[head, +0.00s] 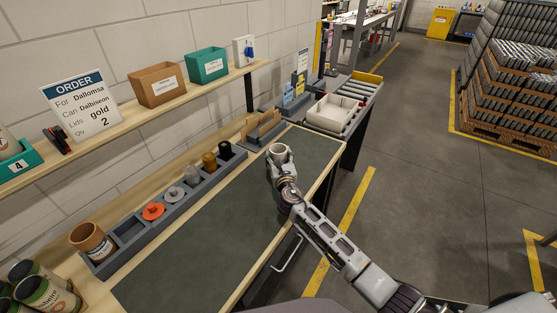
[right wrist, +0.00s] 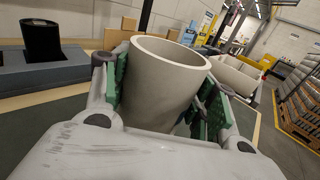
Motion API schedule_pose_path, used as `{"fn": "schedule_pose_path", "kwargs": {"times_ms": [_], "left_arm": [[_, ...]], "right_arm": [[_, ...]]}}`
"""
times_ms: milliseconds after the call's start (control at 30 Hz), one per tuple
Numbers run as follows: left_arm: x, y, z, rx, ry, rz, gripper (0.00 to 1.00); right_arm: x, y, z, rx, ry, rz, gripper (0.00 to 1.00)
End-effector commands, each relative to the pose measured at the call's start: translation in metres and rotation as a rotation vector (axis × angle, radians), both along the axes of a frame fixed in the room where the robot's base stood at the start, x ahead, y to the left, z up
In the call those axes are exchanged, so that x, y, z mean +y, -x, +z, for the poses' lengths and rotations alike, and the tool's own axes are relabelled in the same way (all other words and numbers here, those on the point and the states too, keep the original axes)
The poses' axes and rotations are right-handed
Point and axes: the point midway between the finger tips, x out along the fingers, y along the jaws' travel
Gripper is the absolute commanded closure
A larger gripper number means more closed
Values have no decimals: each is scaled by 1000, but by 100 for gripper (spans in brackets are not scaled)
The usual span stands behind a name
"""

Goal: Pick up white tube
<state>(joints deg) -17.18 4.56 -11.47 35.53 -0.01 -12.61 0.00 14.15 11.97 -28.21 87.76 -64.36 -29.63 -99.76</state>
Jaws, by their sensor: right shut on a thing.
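The white tube (right wrist: 165,85) is a pale, hollow, open-topped cylinder. In the right wrist view it stands between the green-padded fingers of my right gripper (right wrist: 165,100), which is shut on it. In the head view the white tube (head: 279,151) shows small at the end of my right arm, over the far right part of the dark green mat. The right gripper (head: 280,163) hides its lower part, so I cannot tell whether it touches the mat. My left gripper is not in view.
A grey rack (head: 170,205) along the mat's left holds orange, grey, gold and black pieces. A cream bin (head: 333,114) stands on the roller conveyor beyond the mat. The shelf (head: 120,120) with boxes and an order sign (head: 82,104) runs above. The near mat (head: 190,260) is clear.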

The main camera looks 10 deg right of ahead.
Motion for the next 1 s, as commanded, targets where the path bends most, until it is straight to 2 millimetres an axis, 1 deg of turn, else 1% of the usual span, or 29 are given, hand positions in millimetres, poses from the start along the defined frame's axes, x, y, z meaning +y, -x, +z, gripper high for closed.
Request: {"fn": "schedule_pose_path", "kwargs": {"times_ms": [167, 267, 700, 900, 1000], "left_arm": [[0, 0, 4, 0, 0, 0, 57], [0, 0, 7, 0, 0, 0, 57], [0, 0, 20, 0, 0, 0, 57], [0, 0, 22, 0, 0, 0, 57], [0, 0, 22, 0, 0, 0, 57]], "right_arm": [[0, 0, 12, -3, 0, 0, 76], [-1, -1, 22, -4, 0, -1, 76], [0, 0, 82, -4, 1, 1, 76], [0, 0, 97, -3, 0, 0, 76], [0, 0, 100, -2, 0, 0, 76]]}}
